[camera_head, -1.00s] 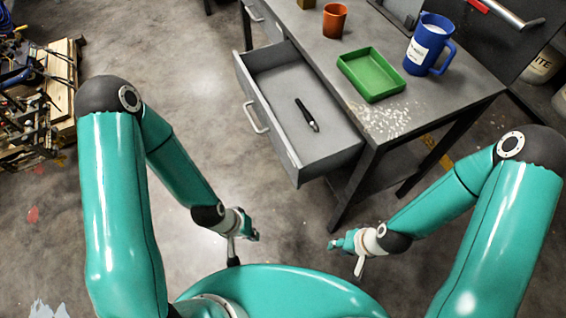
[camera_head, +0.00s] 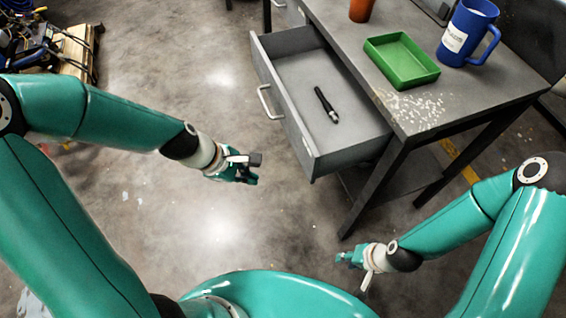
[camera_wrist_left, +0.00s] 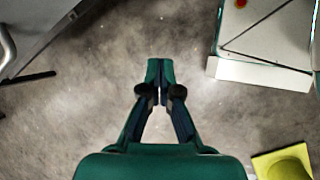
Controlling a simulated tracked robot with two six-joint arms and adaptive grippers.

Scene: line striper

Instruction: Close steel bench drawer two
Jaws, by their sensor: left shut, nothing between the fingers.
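The steel bench (camera_head: 440,108) stands at the right in the head view. Its near drawer (camera_head: 345,155) is pulled out, with a black pen-like tool (camera_head: 326,104) lying inside. The drawer's bar handle (camera_head: 268,102) is on its front face. Another drawer (camera_head: 296,14) shows in part farther back; I cannot read any number on either. My left gripper (camera_head: 254,170) is shut and empty, below and left of the handle and apart from it. In the left wrist view its fingers (camera_wrist_left: 160,80) meet over bare floor. My right gripper (camera_head: 343,258) is near the bench's front leg; its fingers are too small to judge.
A green tray (camera_head: 400,60), a blue mug (camera_head: 468,32) and an orange cup (camera_head: 361,10) stand on the bench top. A wooden pallet with gear (camera_head: 75,50) is at the far left. The floor between is clear.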

